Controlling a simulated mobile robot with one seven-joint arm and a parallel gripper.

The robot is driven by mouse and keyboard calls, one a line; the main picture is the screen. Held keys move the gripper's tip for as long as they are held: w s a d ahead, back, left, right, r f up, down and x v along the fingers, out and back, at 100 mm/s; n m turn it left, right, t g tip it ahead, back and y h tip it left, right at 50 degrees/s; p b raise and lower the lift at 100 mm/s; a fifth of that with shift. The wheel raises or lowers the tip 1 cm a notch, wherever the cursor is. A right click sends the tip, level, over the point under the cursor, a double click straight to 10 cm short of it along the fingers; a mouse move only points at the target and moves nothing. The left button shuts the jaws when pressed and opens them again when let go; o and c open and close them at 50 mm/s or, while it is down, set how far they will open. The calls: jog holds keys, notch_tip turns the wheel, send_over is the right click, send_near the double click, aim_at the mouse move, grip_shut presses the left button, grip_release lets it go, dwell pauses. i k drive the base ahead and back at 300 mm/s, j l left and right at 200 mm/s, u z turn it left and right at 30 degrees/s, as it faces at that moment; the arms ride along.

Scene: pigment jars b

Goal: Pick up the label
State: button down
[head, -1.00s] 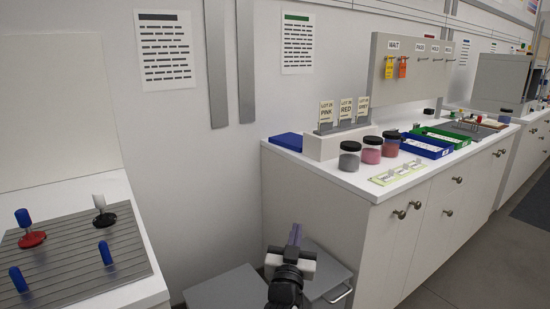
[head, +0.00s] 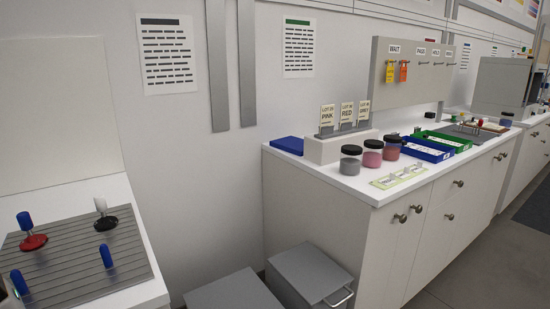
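Three upright cream labels stand in a grey slotted holder (head: 340,147) on the white counter: a PINK label (head: 328,117), a RED label (head: 347,113) and a GREY label (head: 363,110). In front stand three black-lidded jars: a grey jar (head: 350,165), a pink jar (head: 372,158) and a darker reddish jar (head: 391,151). A pale green strip (head: 400,176) with small white pieces lies near the counter's front edge. Which label the task means cannot be told. My gripper is not in view.
A blue box (head: 287,144) lies left of the holder. Blue (head: 426,152) and green (head: 444,143) trays stand to the right. Orange and yellow tags hang on a pegboard (head: 425,72). Grey bins (head: 310,272) stand on the floor. A ribbed mat (head: 75,265) with stamp-like handles is at left.

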aim_at(404, 174)
jog(key=i+l, duration=0.15)
jog(key=l, duration=0.25)
jog(key=i+l, duration=0.2)
jog(key=l, duration=0.15)
jog(key=i+l, duration=0.15)
jog(key=l, duration=0.25)
jog(key=i+l, duration=0.2)
jog(key=l, duration=0.2)
jog(key=i+l, duration=0.15)
jog(key=l, duration=0.25)
jog(key=i+l, duration=0.15)
jog(key=l, duration=0.2)
jog(key=i+l, duration=0.7)
jog(key=l, duration=0.25)
jog(key=i, duration=0.25)
